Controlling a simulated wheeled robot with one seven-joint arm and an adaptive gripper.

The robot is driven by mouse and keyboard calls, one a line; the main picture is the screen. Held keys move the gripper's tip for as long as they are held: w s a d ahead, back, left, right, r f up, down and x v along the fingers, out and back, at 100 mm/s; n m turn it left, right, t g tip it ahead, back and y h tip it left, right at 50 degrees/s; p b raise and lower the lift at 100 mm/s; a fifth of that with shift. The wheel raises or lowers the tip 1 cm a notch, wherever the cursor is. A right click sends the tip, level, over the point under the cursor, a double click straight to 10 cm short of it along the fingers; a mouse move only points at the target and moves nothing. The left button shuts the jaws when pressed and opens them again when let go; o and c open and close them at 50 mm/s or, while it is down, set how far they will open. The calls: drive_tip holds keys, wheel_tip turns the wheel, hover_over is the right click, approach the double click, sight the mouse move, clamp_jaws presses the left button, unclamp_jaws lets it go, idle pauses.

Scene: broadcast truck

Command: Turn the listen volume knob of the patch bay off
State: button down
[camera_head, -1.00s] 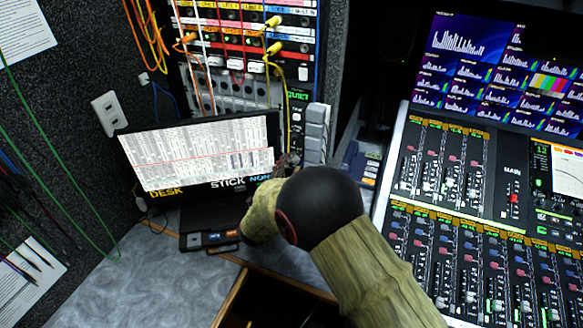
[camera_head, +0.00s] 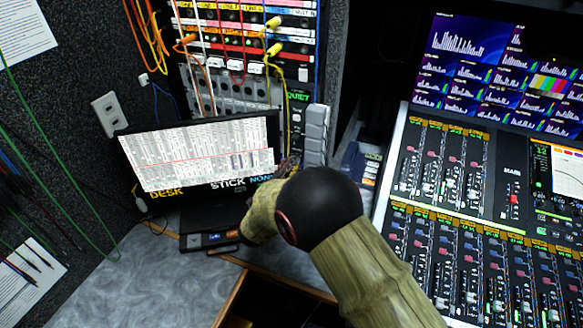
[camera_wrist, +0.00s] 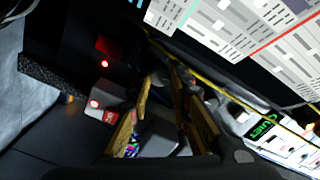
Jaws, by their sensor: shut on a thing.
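The patch bay (camera_head: 240,45) stands in the rack behind the monitor, with several coloured cables plugged into it. My gripper (camera_head: 287,164) reaches in at the monitor's right edge, low in front of the rack. In the wrist view my gripper (camera_wrist: 165,78) has its two yellowish fingers drawn close together at the tips, shut on a small, dim, knob-like thing between them. The listen volume knob cannot be made out clearly: the fingers, my wrist and shadow cover that spot, and no marking of its setting shows.
The monitor (camera_head: 200,155) stands close to the left of my gripper. A grey block-like stack (camera_head: 316,135) is just right of it. The mixing console (camera_head: 480,215) fills the right side. Yellow cable (camera_head: 290,120) hangs close above the gripper. The grey desk top (camera_head: 130,280) is clear at front left.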

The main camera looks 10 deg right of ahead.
drive_tip(key=shift+n, duration=0.3)
drive_tip(key=shift+n+p, duration=10.45)
drive_tip(key=shift+n, duration=5.55)
drive_tip(key=shift+f, duration=0.1)
drive_tip(key=c, duration=1.6)
unclamp_jaws()
